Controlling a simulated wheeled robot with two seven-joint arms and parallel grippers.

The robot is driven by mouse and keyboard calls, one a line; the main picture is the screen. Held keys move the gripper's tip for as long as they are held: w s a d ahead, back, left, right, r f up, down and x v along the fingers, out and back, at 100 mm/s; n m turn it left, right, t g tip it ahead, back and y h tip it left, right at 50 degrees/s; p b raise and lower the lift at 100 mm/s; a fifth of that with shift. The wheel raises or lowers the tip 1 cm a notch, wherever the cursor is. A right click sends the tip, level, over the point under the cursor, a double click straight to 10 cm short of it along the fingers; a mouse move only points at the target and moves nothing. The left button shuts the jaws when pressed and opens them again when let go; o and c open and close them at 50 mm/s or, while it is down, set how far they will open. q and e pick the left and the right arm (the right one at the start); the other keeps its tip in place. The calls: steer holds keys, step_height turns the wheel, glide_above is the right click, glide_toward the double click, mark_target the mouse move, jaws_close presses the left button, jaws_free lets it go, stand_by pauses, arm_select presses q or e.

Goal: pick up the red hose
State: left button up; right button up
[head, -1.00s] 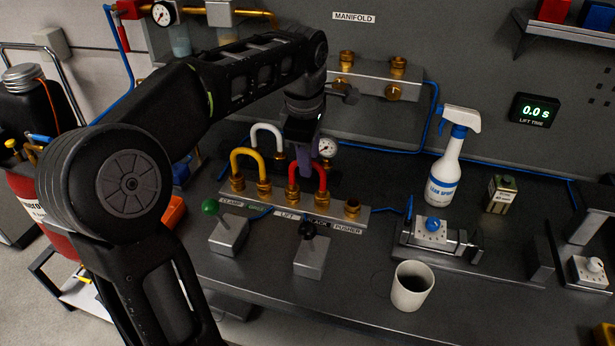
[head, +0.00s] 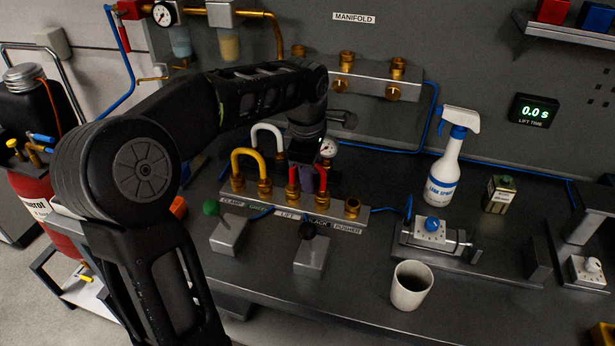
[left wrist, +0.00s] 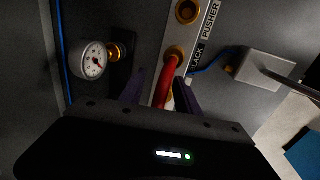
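The red hose (head: 322,181) is a short arch on brass fittings in the labelled block (head: 330,213) on the bench. My left gripper hides its top in the head view. My left gripper (head: 307,180) points down right over the hose. In the left wrist view the red hose (left wrist: 166,84) runs between the two purple fingers of my left gripper (left wrist: 162,92). The fingers stand apart, with a visible gap on the left side of the hose. Contact on the right side is hard to tell. My right gripper is out of view.
A yellow hose (head: 249,152) and a white hose (head: 267,130) stand just left of the red one. A gauge (head: 328,148) is close behind. Lever boxes with green (head: 211,208) and black (head: 308,229) knobs stand in front. A mug (head: 410,286) and spray bottle (head: 446,165) stand at right.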

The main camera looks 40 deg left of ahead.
arm_select(q)
steer(key=shift+c, duration=0.2)
jaws_close()
stand_by(0.4)
